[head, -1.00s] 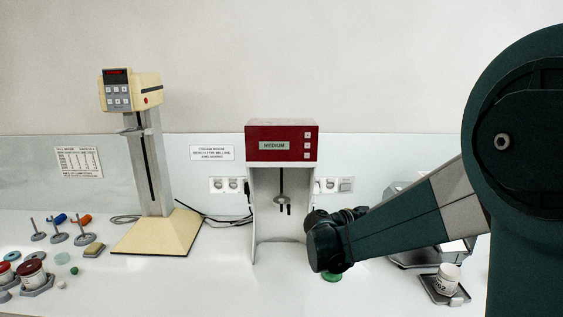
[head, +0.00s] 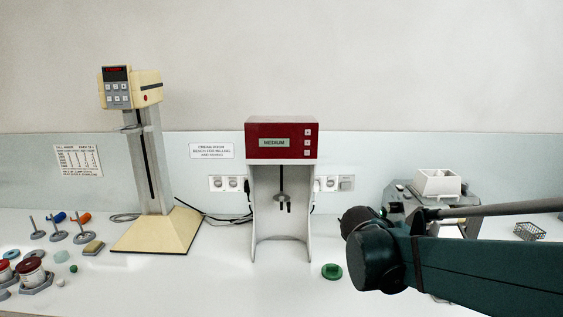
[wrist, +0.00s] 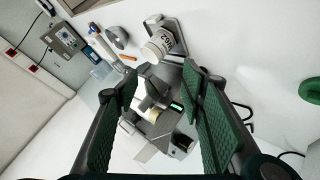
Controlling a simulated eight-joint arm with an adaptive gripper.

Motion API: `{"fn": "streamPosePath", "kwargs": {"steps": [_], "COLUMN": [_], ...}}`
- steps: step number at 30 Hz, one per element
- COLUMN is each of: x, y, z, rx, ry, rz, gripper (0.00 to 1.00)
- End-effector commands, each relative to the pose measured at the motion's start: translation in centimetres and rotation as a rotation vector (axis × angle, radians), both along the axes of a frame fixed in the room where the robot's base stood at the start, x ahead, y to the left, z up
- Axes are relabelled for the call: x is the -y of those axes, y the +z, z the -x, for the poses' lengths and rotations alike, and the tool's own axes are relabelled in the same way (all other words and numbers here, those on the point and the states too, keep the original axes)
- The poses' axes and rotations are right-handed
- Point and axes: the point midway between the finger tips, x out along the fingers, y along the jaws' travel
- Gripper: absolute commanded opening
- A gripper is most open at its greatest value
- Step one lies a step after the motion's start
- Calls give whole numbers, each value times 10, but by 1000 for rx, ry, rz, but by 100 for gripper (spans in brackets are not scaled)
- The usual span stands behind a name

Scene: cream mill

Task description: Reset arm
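My gripper (wrist: 160,76) shows in the wrist view with its two green ribbed pads well apart. It is open, and nothing is visible between the pads except the grey machine and bench beyond. In the head view my arm enters from the right and its dark wrist end is right of the red mixer (head: 282,141). The fingers cannot be made out there. A white jar (wrist: 158,46) with dark lettering sits on a grey plate (wrist: 177,27) beyond the fingers in the wrist view. In the head view my arm hides it.
A grey machine with a white hopper (head: 437,183) stands behind my arm. A green lid (head: 331,271) lies on the bench left of my wrist. A cream stand mixer (head: 157,230) and several small tools and jars are at the left. The front middle bench is clear.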

Motion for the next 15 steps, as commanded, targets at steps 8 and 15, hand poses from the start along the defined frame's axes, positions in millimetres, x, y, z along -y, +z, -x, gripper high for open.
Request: {"fn": "streamPosePath", "kwargs": {"steps": [8, 15], "x": [-19, -40], "y": [-16, -29], "z": [40, 72], "rx": [-33, -46], "ry": [86, 164], "rz": [-124, -226], "gripper": [40, 40]}}
